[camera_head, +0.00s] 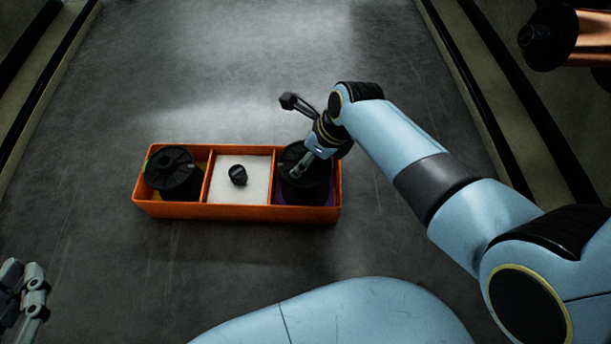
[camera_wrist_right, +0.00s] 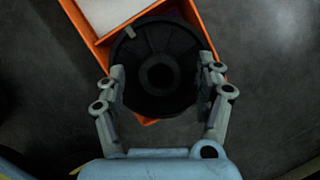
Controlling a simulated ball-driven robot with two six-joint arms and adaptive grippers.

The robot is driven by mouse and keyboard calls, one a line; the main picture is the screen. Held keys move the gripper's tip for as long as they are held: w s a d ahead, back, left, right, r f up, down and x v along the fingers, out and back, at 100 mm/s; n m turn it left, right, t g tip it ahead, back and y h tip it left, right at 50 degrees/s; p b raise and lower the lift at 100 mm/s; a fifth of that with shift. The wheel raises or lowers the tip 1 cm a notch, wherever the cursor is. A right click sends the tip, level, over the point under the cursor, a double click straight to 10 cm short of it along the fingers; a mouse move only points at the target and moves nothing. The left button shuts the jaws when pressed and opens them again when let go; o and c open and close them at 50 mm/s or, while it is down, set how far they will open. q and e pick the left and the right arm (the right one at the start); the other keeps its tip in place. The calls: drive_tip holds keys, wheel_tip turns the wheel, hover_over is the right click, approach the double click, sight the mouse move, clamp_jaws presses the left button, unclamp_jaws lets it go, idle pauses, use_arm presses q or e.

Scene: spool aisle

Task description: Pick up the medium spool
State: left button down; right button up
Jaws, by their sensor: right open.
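An orange three-part tray (camera_head: 238,210) lies on the floor. A black spool (camera_head: 304,188) stands in its right compartment; by size I take it as the medium one, but the left spool looks similar. A large black spool (camera_head: 173,173) is in the left compartment and a small black one (camera_head: 238,175) in the middle. My right gripper (camera_head: 301,169) is over the right spool. In the right wrist view its open fingers (camera_wrist_right: 163,78) are on either side of that spool (camera_wrist_right: 157,50); contact is unclear. My left gripper (camera_head: 23,285) is at the lower left, away from the tray.
The middle compartment has a white floor (camera_head: 258,190). The grey floor (camera_head: 240,80) around the tray is clear. Dark rails line both sides, and a copper-coloured spool (camera_head: 590,38) sits at the upper right.

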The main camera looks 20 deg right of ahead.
drive_tip(key=shift+c, duration=0.4)
clamp_jaws()
drive_tip(key=shift+r, duration=0.15)
